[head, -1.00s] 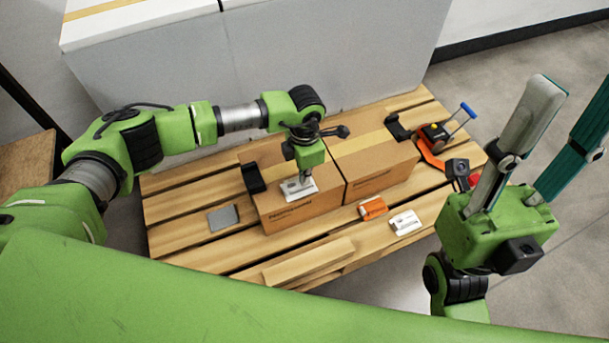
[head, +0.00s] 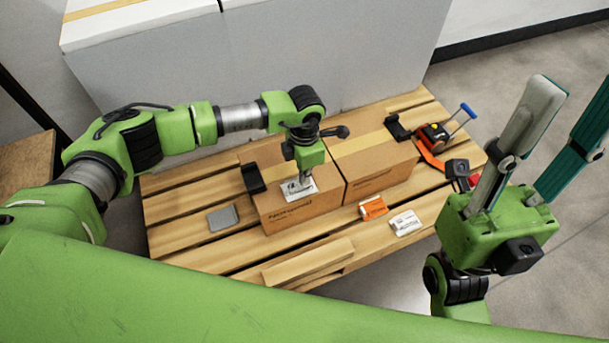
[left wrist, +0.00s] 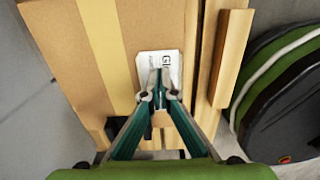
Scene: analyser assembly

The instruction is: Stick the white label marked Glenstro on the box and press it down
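The white label (head: 297,190) lies flat on the top of the left cardboard box (head: 305,214), near its front edge. In the left wrist view the label (left wrist: 171,66) shows the start of a printed word, "Gl"; the rest is hidden by my fingers. My left gripper (head: 304,181) points down over the label. In the left wrist view the left gripper (left wrist: 159,78) has its fingertips together at the label, seemingly touching it; nothing shows clamped between them. My right gripper (head: 568,108) stands at the right with its fingers spread, empty and away from the box.
A second box (head: 375,165) stands against the first on the wooden pallet (head: 180,241). An orange label (head: 373,207), another white label (head: 405,222) and a grey plate (head: 222,217) lie on the pallet. An orange tape dispenser (head: 433,136) is at the right.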

